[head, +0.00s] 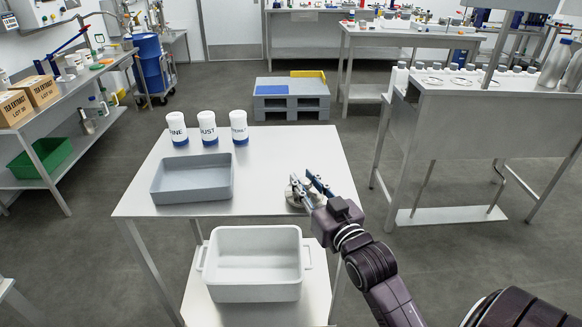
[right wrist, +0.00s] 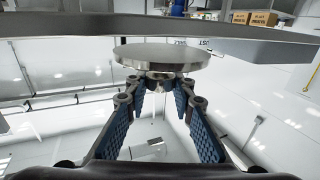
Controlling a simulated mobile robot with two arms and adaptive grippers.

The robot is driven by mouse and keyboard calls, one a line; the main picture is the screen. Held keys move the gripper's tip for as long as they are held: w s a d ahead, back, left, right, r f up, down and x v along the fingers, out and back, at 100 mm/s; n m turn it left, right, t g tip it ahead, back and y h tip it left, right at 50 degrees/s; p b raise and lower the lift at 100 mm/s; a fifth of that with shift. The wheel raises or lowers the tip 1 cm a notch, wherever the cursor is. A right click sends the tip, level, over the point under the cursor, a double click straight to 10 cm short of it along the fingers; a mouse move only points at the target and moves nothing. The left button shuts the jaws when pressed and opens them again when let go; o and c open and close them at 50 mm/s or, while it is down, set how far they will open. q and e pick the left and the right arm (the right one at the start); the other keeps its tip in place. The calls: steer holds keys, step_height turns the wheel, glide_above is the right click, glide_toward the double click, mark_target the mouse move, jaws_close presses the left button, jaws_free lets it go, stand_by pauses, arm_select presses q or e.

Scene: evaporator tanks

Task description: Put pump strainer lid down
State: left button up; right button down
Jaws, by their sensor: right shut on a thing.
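The pump strainer lid (head: 295,201) is a round metal disc at the right front of the grey-white table (head: 265,165). In the right wrist view the lid (right wrist: 155,58) shows as a flat disc with a short knob on the side facing my fingers. My right gripper (head: 305,187) is shut on that knob, its blue-padded fingers (right wrist: 157,95) on either side. The lid is level or nearly so, close to the tabletop. I cannot tell whether it touches the table. My left gripper is not in view.
A grey tray (head: 162,191) stands at the table's left front. Three white jars with blue bases (head: 208,128) stand behind it. A white tub (head: 254,292) sits on the lower shelf. The tabletop between tray and lid is clear.

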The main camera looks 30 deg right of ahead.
steer(key=w, duration=0.3)
steer(key=shift+w+d, duration=0.3)
steer(key=shift+w, duration=0.05)
steer(key=w, duration=0.3)
steer(key=shift+w+d+r+p, duration=0.15)
steer(key=shift+w+d+p, duration=0.15)
steer(key=shift+w, duration=0.05)
steer(key=shift+f, duration=0.95)
steer(key=shift+s+r, duration=0.1)
steer(key=shift+s, duration=0.05)
steer(key=c, duration=1.7)
jaws_free()
steer(key=shift+f, duration=0.2)
steer(key=shift+o, duration=0.2)
